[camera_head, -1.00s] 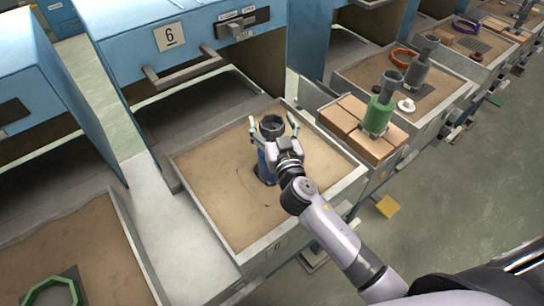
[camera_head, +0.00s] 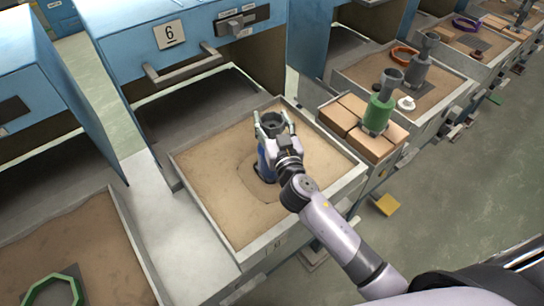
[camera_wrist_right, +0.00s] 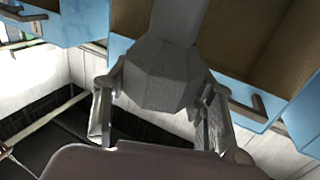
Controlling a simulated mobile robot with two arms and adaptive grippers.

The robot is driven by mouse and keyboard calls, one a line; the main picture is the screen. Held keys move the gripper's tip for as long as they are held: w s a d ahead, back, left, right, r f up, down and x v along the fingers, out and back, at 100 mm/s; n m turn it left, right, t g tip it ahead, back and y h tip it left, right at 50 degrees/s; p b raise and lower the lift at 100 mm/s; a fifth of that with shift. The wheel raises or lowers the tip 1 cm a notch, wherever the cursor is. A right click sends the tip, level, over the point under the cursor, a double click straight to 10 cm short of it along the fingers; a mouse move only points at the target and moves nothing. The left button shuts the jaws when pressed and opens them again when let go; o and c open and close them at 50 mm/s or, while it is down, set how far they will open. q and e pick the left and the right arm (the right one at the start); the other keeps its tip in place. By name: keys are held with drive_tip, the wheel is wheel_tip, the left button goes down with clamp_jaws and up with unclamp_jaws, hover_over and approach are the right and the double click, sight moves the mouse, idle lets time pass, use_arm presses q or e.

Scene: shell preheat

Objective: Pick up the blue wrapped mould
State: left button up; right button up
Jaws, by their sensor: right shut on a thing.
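The blue wrapped mould (camera_head: 264,164) stands upright in the sand tray (camera_head: 215,212) below the number 6 cabinet. It has a dark grey hollow top and a blue band lower down. My right gripper (camera_head: 274,124) is shut on its upper grey part, one finger on each side. My right wrist and fingers hide part of the mould. In the right wrist view the grey faceted body of the mould (camera_wrist_right: 160,75) sits between the two fingers (camera_wrist_right: 160,112). I cannot tell whether its base is clear of the sand. My left gripper is not in view.
To the right, a green-banded mould (camera_head: 378,114) stands on tan blocks (camera_head: 345,118). Beyond it, a tray holds a grey mould (camera_head: 418,70) and an orange ring (camera_head: 404,55). A green ring (camera_head: 52,290) lies in the front left tray. Blue cabinets (camera_head: 125,50) stand behind.

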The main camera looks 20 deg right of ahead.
clamp_jaws()
drive_tip(key=shift+r, duration=0.1)
